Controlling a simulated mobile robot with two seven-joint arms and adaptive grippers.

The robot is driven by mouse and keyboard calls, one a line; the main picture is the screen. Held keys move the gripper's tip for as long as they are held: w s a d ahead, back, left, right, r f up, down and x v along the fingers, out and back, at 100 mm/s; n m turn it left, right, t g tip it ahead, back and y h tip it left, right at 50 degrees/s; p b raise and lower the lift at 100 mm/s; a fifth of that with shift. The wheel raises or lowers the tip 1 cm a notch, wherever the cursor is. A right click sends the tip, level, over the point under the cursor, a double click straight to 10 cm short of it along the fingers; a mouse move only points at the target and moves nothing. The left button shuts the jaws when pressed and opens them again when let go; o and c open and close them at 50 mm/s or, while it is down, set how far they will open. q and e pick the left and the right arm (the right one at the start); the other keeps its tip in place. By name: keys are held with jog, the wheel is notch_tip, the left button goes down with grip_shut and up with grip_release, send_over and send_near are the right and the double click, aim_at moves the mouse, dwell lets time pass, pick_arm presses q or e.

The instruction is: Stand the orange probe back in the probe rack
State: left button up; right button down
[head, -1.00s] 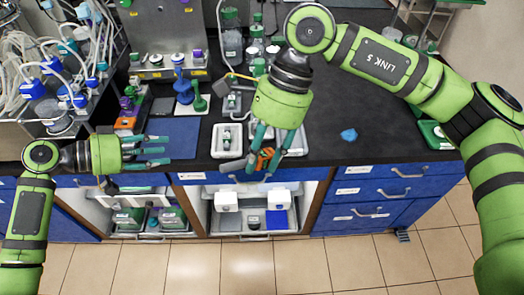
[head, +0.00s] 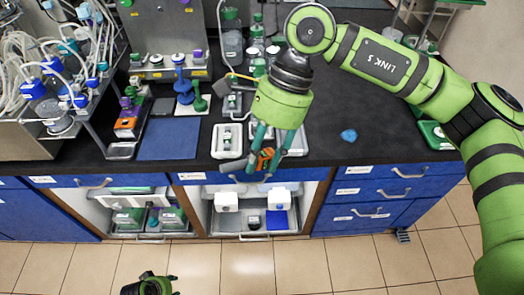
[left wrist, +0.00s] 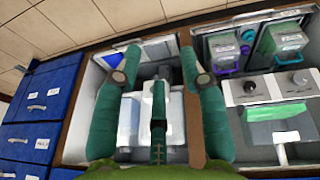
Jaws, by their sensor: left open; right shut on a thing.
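My right gripper (head: 260,158) is shut on an orange piece (head: 265,160), which I take to be the orange probe. It is held above the front edge of the black bench, and the fingers hide most of it. A grey flat part shows beside the left finger. My left gripper (head: 158,286) is at the bottom edge of the head view, over the floor, mostly cut off. In the left wrist view my left gripper (left wrist: 157,78) is open and empty, its fingers spread before an open cabinet. I cannot tell for sure which item is the probe rack.
A blue mat (head: 168,138) lies on the bench. An orange block (head: 128,125) with small capped items stands left of it. Blue and green stands (head: 183,90) are behind it. White trays (head: 228,138) sit near the right gripper. The bench right of them is mostly clear, with a blue piece (head: 348,135).

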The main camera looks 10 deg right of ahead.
jog(key=shift+d+f+n, duration=0.3)
jog(key=shift+n, duration=0.1)
pick_arm(q)
jog(key=s+d+f+m, duration=0.1)
jog(key=s+f, duration=0.1)
jog(key=s, duration=0.5)
jog(key=s+d+f+m+g, duration=0.1)
jog(key=s+d+f, duration=0.1)
jog(key=s, duration=0.6)
jog(key=s+d+f+m+g+y, duration=0.1)
jog(key=s+d+f, duration=0.1)
jog(key=s, duration=0.5)
jog(key=shift+s+d+f+m, duration=0.2)
jog(key=shift+s+f+m, duration=0.1)
jog(key=shift+f, duration=0.5)
pick_arm(e)
jog(key=d+f+n+g+h, duration=0.1)
jog(key=d+f+n+h, duration=0.4)
jog(key=d+n, duration=0.9)
notch_tip(320, 180, down, 2)
jog(key=shift+f+h, duration=0.2)
jog(key=shift+h, duration=0.2)
pick_arm(q)
jog(key=shift+w+a, duration=0.1)
pick_arm(e)
jog(key=shift+w+a, duration=0.1)
jog(key=shift+w, duration=0.15)
